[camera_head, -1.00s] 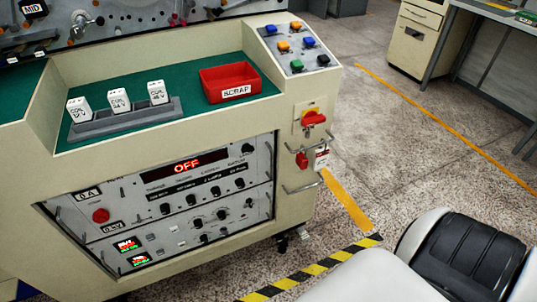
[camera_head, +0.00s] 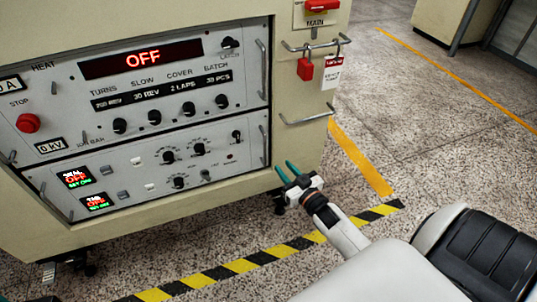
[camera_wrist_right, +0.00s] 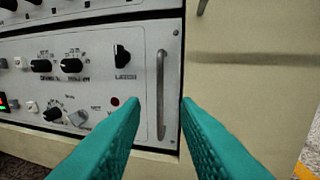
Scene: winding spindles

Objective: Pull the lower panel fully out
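The lower panel (camera_head: 130,178) is a grey faceplate with knobs, switches and two small lit displays, set flush below the upper panel in the beige cabinet. It has a vertical metal handle at its right end (camera_head: 264,145), which also shows in the right wrist view (camera_wrist_right: 161,95). My right gripper (camera_head: 285,172) has teal fingers and is open and empty, just right of and below this handle. In the right wrist view its fingertips (camera_wrist_right: 160,100) are spread, with the handle between them in the picture; contact is not visible.
The upper panel (camera_head: 150,70) shows a red OFF display. A lock station with a red padlock (camera_head: 305,69), tag and metal bar (camera_head: 307,119) protrudes from the cabinet's right side. Yellow-black tape (camera_head: 240,265) marks the floor; open floor lies to the right.

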